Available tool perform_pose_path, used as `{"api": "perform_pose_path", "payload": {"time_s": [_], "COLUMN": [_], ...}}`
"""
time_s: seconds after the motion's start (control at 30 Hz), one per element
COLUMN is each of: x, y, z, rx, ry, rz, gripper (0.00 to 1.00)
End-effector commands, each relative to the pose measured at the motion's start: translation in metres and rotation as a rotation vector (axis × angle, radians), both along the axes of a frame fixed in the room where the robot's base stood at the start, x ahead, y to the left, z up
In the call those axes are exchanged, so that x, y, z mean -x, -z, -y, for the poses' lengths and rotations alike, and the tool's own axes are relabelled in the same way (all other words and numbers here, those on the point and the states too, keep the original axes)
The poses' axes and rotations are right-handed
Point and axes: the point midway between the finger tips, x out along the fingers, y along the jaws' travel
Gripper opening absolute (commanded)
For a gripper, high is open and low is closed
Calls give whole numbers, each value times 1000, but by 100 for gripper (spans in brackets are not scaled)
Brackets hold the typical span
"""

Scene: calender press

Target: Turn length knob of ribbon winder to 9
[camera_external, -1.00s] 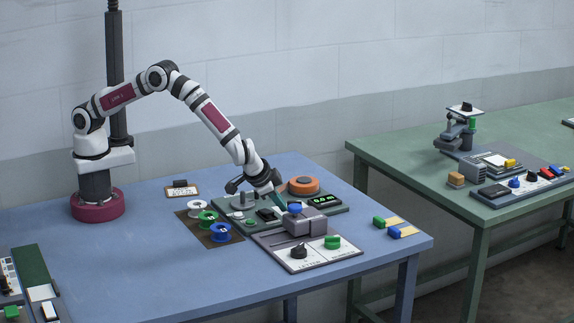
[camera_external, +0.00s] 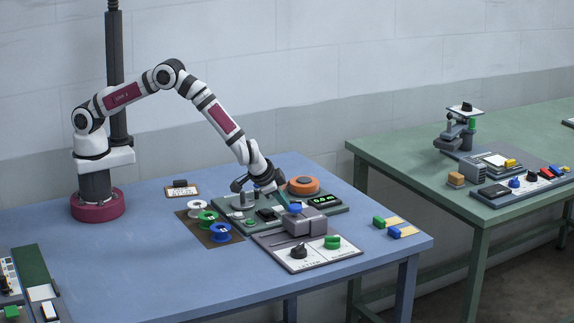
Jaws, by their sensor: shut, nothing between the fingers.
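The ribbon winder is a green-grey base plate (camera_external: 338,205) on the blue table, with an orange disc (camera_external: 303,185), a grey cylinder (camera_external: 243,200) and a small display (camera_external: 325,201) with green digits that seem to read 0.0 m. A black block and a small green button sit at its front. I cannot tell for sure which part is the length knob. My gripper (camera_external: 277,203) is shut and empty, pointing down over the middle of the winder. Its tips are small and partly lost among the parts, so contact is unclear.
White, green and blue spools (camera_external: 220,232) stand on a brown mat left of the winder. In front is a grey block with a blue top (camera_external: 305,223) on a panel with black and green knobs (camera_external: 332,242).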

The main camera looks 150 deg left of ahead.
Motion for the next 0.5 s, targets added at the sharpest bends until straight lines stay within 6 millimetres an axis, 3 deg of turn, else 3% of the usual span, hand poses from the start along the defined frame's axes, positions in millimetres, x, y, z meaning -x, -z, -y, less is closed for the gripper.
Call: {"api": "perform_pose_path", "payload": {"time_s": [0.5], "x": [4], "y": [0], "z": [1], "rx": [-1], "ry": [94], "rz": [-1], "gripper": [0]}}
